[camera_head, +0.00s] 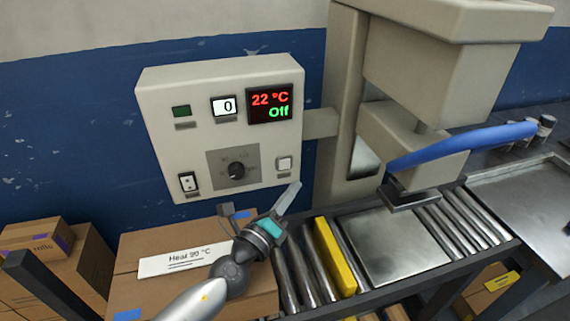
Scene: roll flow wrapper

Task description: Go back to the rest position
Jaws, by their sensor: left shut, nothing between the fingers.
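My left gripper (289,199) is in the head view, at the end of my arm that comes up from the bottom. It is shut and empty, in front of the lower right of the beige control panel (160,100). The panel's display (270,102) reads 22 °C in red and Off in green. A small counter (224,106) shows 0. I cannot tell whether the gripper touches the panel. My right gripper is not in view.
A roller conveyor (470,226) with a metal plate (395,245) and a yellow bar (334,257) runs along the right. The beige machine (340,90) with a blue handle (465,143) stands above it. A box (140,250) bears a card (185,258) reading "Heat 90 °C".

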